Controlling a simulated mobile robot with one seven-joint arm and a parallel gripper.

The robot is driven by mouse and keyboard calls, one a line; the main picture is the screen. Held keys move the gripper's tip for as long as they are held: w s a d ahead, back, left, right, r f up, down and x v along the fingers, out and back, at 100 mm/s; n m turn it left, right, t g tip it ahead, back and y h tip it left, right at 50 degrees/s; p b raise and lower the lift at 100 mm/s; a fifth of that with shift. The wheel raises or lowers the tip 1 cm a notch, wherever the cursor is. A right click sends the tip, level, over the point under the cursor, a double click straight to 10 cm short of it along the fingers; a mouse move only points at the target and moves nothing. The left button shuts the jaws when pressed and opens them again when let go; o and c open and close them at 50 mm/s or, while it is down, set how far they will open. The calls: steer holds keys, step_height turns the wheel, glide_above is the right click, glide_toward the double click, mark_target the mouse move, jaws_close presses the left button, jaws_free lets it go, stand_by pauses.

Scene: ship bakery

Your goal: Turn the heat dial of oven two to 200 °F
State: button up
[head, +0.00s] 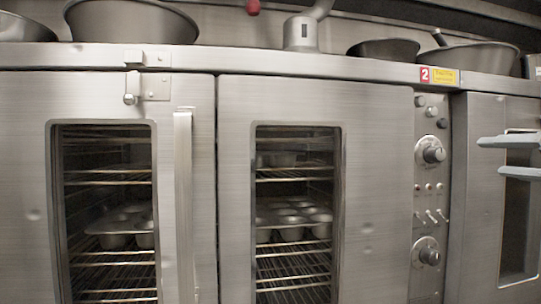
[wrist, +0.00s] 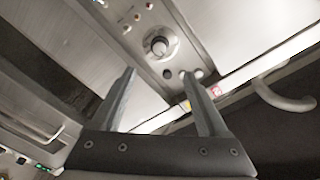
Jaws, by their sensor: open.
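Oven two (head: 380,180) is a steel double-door oven with a red "2" label (head: 425,74) above its narrow control panel. The panel has an upper round dial (head: 432,151) and a lower round dial (head: 428,252); their markings are too small to read. My gripper (head: 489,157) is open and empty, to the right of the upper dial in the head view, with its fingers pointing left. In the wrist view, the upper dial (wrist: 158,45) appears beyond and between the open fingertips (wrist: 157,72), apart from them. The lower dial is not visible there.
Small buttons and toggle switches (head: 431,215) sit between the dials. A vertical door handle (head: 184,200) stands out at left. Metal bowls (head: 133,22) stand on the oven top. Another steel unit (head: 485,200) adjoins at right. Muffin tins (head: 292,222) are inside the oven.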

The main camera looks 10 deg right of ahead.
mark_target(440, 155)
steer(key=w, duration=0.7)
steer(key=w+p, duration=0.1)
steer(key=w, duration=0.6)
steer(key=shift+w+a+p, duration=0.2)
steer(key=shift+w+p, duration=0.1)
jaws_close()
